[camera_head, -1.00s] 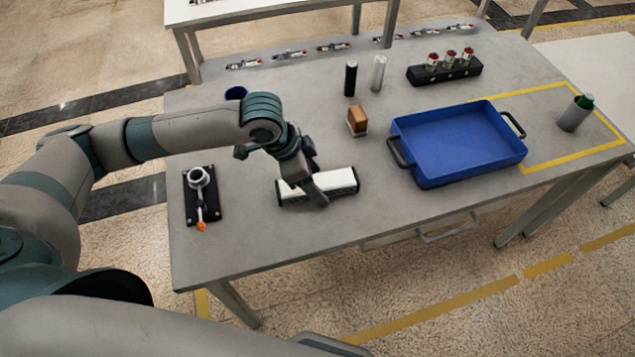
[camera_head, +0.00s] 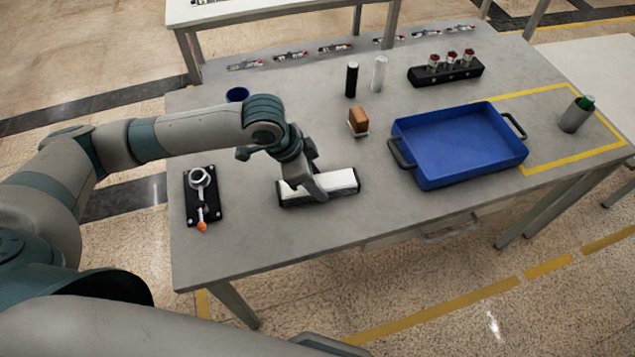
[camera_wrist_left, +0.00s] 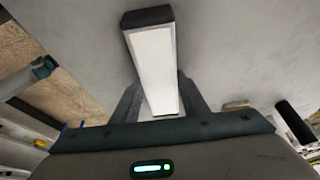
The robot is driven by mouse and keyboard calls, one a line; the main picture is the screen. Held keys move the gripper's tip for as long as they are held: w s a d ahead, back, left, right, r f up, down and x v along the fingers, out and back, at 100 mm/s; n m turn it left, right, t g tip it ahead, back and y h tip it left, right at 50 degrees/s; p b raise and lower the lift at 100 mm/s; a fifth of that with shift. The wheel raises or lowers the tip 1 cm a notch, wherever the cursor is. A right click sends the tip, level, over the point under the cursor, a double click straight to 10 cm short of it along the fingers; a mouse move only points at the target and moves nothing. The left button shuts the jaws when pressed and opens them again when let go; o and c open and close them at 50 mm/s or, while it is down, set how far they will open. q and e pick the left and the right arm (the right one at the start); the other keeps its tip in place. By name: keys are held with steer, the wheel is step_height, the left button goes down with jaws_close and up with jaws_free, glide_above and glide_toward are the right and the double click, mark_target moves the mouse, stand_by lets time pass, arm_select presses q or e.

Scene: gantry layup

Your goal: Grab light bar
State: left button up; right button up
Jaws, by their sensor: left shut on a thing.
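The light bar (camera_head: 342,180) is a long white bar with black ends and a black lower edge. It lies on the grey table in the head view, left of the blue tray. My left gripper (camera_head: 318,190) is over it and shut on it near its middle. In the left wrist view the light bar (camera_wrist_left: 154,65) runs away between the two dark fingers (camera_wrist_left: 158,103). The fingers partly hide behind the bar and the wrist housing. My right gripper is not in view.
A blue tray (camera_head: 450,174) with handles stands to the right. A brown block (camera_head: 358,116), a black cylinder (camera_head: 351,80) and a white cylinder (camera_head: 379,74) stand behind the bar. A black fixture (camera_head: 188,202) lies to its left. The table front is clear.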

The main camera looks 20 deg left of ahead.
mark_target(324, 181)
arm_select(q)
steer(key=shift+r, duration=0.1)
